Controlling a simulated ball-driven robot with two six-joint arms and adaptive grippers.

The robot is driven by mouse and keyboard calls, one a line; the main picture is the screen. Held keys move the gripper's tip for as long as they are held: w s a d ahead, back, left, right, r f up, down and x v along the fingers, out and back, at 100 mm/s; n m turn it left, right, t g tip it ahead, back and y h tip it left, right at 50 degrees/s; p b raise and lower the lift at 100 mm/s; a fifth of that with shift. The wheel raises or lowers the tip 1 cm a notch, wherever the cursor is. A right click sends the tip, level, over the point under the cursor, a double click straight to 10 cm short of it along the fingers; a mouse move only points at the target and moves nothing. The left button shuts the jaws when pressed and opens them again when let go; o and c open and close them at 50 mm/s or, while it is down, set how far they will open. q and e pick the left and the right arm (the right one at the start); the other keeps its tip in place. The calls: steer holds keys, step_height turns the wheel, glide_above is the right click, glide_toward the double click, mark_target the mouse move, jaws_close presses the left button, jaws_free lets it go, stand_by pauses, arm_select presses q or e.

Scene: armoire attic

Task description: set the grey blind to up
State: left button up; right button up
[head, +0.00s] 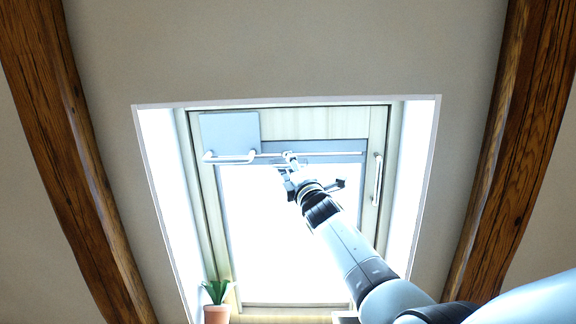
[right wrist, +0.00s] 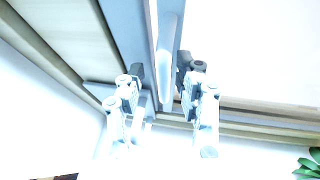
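The grey blind (head: 330,146) shows as a narrow grey-blue strip across the top of the bright window pane, with a thin pale pull bar (head: 325,154) along it. My right gripper (head: 288,160) is up at this bar, near the middle of the window's width. In the right wrist view, the two fingers of my right gripper (right wrist: 162,78) are apart, one on each side of a pale bar (right wrist: 168,50). Gaps show beside the bar; I cannot tell whether either finger touches it. My left gripper is not in view.
A grey square panel (head: 230,132) with a white handle (head: 232,158) is at the window's upper left. An upright handle (head: 377,180) is on the frame's right side. A potted plant (head: 216,303) stands at the lower left. Wooden beams (head: 520,130) flank the recess.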

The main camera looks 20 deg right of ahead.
steer(key=shift+f, duration=0.2)
steer(key=v, duration=1.1)
steer(key=shift+s+f, duration=0.2)
steer(key=shift+s, duration=0.1)
steer(key=shift+d, duration=0.1)
